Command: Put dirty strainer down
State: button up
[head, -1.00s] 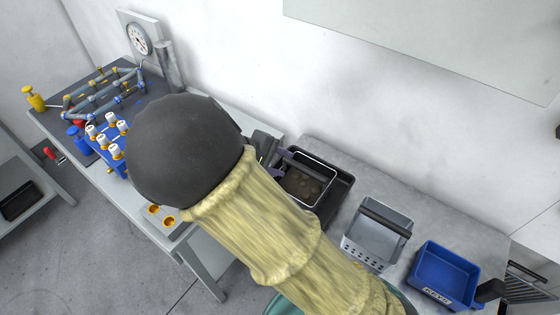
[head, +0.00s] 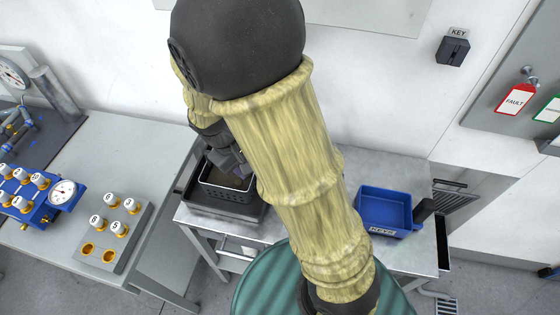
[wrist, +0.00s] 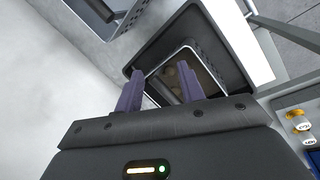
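The dirty strainer (head: 226,180) is a dark perforated basket with a pale rim. It sits within the outline of a black tray (head: 222,208) on the left part of the side table; I cannot tell whether its base rests on the tray. Brown round lumps show inside the strainer in the wrist view (wrist: 182,79). My gripper (head: 222,150) is at the strainer's wall-side edge, partly hidden by my arm. In the wrist view my gripper's two purple fingers (wrist: 160,88) stand apart beside the strainer's rim, with nothing visibly clamped between them.
A blue KEYS bin (head: 385,212) stands right of my arm. A grey basket with a dark handle (wrist: 95,15) shows in the wrist view. The left bench (head: 150,150) carries a valve block (head: 110,232) and a blue gauge manifold (head: 35,200). The wall is close behind.

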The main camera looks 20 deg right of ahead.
jog(key=s+d+r+m+t+y, duration=0.2)
jog(key=s+d+r+m+y, duration=0.1)
jog(key=s+d+r+m, duration=0.1)
jog(key=s+d+m, duration=0.1)
jog(key=d, duration=0.1)
jog(key=shift+s+d, duration=0.25)
jog(key=shift+d, duration=0.15)
